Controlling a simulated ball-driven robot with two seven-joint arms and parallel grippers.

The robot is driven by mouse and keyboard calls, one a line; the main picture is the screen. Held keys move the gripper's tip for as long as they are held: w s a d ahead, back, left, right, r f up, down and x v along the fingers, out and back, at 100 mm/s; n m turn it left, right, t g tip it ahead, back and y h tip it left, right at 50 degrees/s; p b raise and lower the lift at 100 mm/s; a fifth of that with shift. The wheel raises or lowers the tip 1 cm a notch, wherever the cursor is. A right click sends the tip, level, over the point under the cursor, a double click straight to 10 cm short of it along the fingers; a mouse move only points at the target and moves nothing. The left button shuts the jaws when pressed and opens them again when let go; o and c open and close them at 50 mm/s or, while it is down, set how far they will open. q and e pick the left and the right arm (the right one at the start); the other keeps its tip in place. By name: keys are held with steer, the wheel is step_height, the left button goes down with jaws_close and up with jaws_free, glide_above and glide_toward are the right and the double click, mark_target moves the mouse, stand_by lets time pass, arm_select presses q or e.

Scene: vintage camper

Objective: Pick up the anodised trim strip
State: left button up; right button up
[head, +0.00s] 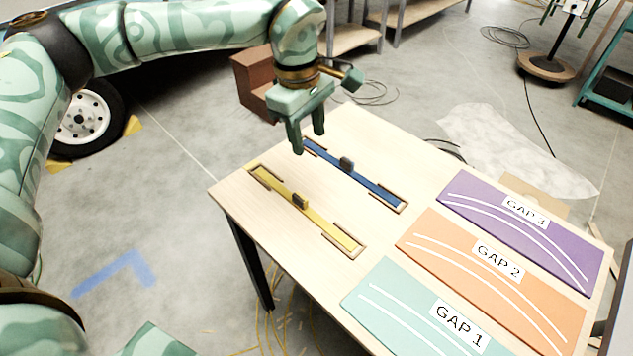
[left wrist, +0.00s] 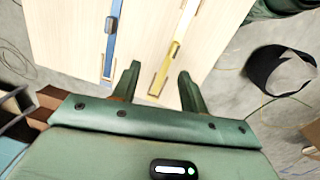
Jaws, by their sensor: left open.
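Two trim strips lie on the wooden table, each in a shallow frame of corner pieces: a yellow one (head: 326,223) and a blue one (head: 376,186). Each has a dark grip block at its middle. I cannot tell by finish which is the anodised one. My left gripper (head: 308,142) is open and empty, above the table near the far end of the blue strip. In the left wrist view, the fingers (left wrist: 160,72) point toward the table; the yellow strip (left wrist: 178,38) shows beyond the gap and the blue strip (left wrist: 114,38) left of it. My right gripper is not visible.
The table (head: 235,197) also bears three panels: teal GAP 1 (head: 395,310), orange GAP 2 (head: 450,265) and purple GAP 3 (head: 480,195). A brown box-like object (head: 253,80) is behind my left gripper. Bare tabletop lies between strips and panels.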

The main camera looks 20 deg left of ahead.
mark_target(300, 196)
arm_select(q)
steer(key=shift+m+g+y, duration=0.3)
steer(key=shift+m+y, duration=0.1)
steer(key=shift+m, duration=0.3)
steer(key=f+b, duration=0.1)
steer(key=f, duration=0.2)
steer(key=s+f+b, duration=0.1)
steer(key=f, duration=0.3)
steer(key=a+f+b, duration=0.1)
steer(key=f, duration=0.3)
steer(key=shift+s+b, duration=0.3)
steer(key=shift+s, duration=0.1)
steer(key=f, duration=0.1)
steer(key=f+b, duration=0.1)
steer(key=f, duration=0.1)
steer(key=f+b, duration=0.1)
steer(key=shift+s+f, duration=0.25)
steer(key=shift+f, duration=0.15)
steer(key=shift+w+f, duration=0.1)
steer(key=shift+f, duration=0.2)
steer(key=shift+r, duration=0.15)
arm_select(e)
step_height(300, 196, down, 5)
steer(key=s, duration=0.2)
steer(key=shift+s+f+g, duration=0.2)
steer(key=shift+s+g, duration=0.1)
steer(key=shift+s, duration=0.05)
arm_select(q)
jaws_close()
